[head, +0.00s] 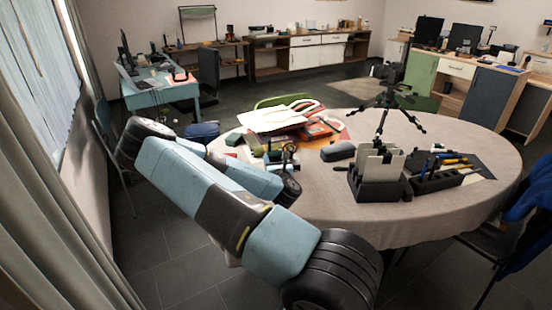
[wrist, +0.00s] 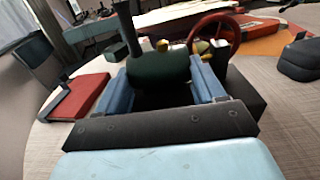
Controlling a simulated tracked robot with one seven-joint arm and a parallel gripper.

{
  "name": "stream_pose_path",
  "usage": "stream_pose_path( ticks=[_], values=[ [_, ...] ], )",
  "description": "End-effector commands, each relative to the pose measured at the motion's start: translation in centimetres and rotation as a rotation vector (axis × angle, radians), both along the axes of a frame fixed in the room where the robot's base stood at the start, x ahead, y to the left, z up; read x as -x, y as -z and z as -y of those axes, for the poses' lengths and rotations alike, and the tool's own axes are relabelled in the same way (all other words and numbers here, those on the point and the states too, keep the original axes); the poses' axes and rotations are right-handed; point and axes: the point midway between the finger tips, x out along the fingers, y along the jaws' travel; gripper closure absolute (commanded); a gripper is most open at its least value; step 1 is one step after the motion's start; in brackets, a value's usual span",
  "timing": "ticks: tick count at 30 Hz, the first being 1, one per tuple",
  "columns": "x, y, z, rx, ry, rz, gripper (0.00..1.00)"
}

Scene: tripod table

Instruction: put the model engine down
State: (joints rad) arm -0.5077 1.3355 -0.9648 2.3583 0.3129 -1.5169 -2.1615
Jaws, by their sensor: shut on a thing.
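The model engine shows in the wrist view with a dark green boiler (wrist: 158,71), a tall dark chimney, brass fittings, a red flywheel (wrist: 214,35) and a dark base. My gripper (wrist: 162,88) has its two blue fingers on either side of the boiler and is shut on the engine. In the head view the engine (head: 290,151) is small and partly hidden behind my arm, over the left part of the round table (head: 440,225). I cannot tell whether its base touches the tabletop.
A red book or box (wrist: 78,98) lies left of the engine. A dark grey case (head: 338,151) lies to its right. Papers (head: 275,118) and orange-red items lie behind. A black tripod (head: 385,100), a slotted black holder (head: 380,188) and a tool tray (head: 437,181) occupy the table's right side.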

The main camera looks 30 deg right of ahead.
Motion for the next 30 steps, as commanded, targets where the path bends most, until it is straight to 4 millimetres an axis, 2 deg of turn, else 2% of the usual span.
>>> stream_pose_path(
  ticks=[9,21,22,29,30],
  values=[
    [-0.2,3.2,0.0,0.001,-0.001,0.003,1.0],
    [-0.2,3.7,0.0,0.002,-0.002,0.002,1.0],
    [-0.2,3.8,-0.1,0.0,-0.002,0.0,0.28],
    [-0.3,3.8,-0.3,0.0,-0.005,0.0,0.06],
    [-0.3,3.8,-0.3,0.0,-0.005,0.0,0.06]
  ],
)
